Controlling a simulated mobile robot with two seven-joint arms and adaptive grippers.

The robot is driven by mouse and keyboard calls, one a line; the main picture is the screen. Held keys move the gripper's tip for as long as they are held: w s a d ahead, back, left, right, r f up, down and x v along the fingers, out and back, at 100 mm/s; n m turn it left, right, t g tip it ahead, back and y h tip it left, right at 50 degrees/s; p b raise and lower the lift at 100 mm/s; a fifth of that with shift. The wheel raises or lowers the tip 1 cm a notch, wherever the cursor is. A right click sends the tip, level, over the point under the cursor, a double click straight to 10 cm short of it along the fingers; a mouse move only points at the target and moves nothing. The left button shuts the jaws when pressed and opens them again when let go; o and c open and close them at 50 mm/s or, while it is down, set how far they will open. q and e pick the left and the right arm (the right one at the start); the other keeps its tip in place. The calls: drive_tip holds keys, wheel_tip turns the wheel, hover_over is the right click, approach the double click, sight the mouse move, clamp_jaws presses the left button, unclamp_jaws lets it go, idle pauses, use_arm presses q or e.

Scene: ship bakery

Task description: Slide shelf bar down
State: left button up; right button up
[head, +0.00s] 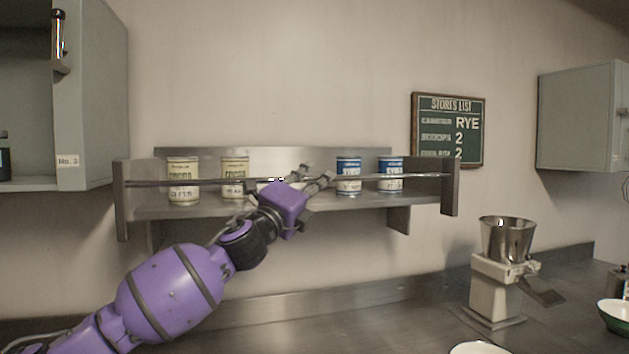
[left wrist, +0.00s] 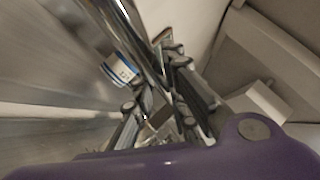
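The shelf bar (head: 400,177) is a thin metal rail across the front of the steel wall shelf (head: 355,203), between its two end panels. It passes in front of the cans at about mid-height. My left gripper (head: 315,178) is at the bar near the middle of the shelf, its fingers apart, one above and one below the bar's line. In the left wrist view the bar (left wrist: 135,38) runs down toward the space between the spread fingers (left wrist: 156,88). Contact with the bar cannot be made out. My right gripper is not in view.
Two cream cans (head: 183,180) stand left and two blue-labelled cans (head: 348,176) right of my gripper, behind the bar. A grinder (head: 495,275) stands on the counter at right. A grey open cabinet (head: 95,100) hangs at left. Counter below the shelf is clear.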

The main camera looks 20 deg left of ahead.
use_arm(q)
clamp_jaws()
